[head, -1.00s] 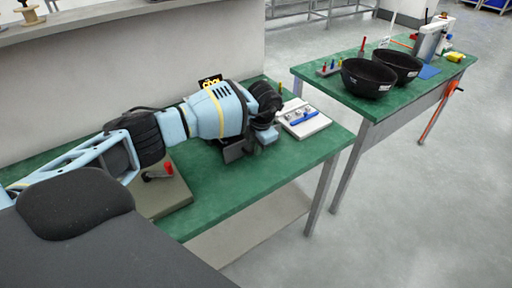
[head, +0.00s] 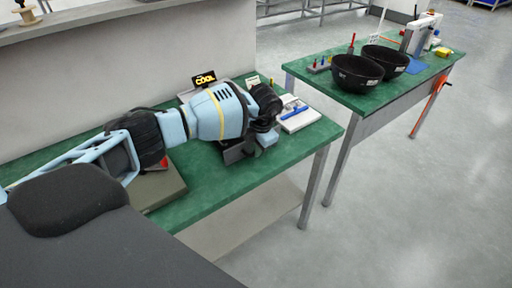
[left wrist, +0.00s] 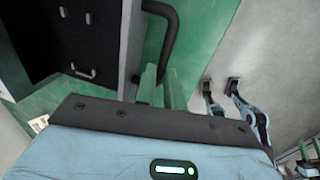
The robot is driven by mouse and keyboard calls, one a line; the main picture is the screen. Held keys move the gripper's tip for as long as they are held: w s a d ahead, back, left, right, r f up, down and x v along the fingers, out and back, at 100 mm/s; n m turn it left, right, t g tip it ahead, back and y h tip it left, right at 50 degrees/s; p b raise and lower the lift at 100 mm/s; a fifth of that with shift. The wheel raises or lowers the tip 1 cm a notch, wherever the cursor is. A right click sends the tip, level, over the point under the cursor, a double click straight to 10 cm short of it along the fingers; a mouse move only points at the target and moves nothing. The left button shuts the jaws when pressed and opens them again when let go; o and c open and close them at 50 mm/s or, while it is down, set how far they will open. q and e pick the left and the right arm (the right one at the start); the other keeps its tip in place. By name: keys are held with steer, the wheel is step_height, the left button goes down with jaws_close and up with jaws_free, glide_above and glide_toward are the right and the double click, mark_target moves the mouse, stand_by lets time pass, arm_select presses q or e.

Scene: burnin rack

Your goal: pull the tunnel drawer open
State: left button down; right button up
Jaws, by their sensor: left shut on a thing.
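In the left wrist view, the fingers of my left gripper (left wrist: 163,86) are shut on the lower end of a black bar handle (left wrist: 172,38). The handle stands on the grey front wall (left wrist: 130,45) of what looks like the tunnel drawer. Beside that wall is a dark interior (left wrist: 75,30) with several small metal pieces. In the head view, my left gripper (head: 240,152) is low over the green bench, and my wrist hides the handle and most of the drawer unit. A black "COOL" sign (head: 204,80) shows behind my arm. My right gripper is not in view.
A white board with a blue tool (head: 297,115) lies at the bench's right end. A grey-brown block with a red knob (head: 163,190) is under my forearm. A second green table (head: 335,95) with two black bowls stands to the right, across a floor gap.

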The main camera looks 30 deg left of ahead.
arm_select(q)
steer(key=c, duration=1.5)
jaws_free()
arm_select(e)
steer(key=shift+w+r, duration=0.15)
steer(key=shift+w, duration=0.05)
arm_select(q)
steer(key=shift+s+d+r, duration=0.1)
steer(key=shift+d+r, duration=0.15)
steer(key=shift+r, duration=1.05)
steer(key=shift+s+d+r, duration=0.1)
steer(key=shift+d+r, duration=0.1)
steer(key=shift+r, duration=1.1)
steer(key=shift+s+d+r, duration=0.1)
steer(key=shift+d+r, duration=0.15)
steer(key=shift+r, duration=1.05)
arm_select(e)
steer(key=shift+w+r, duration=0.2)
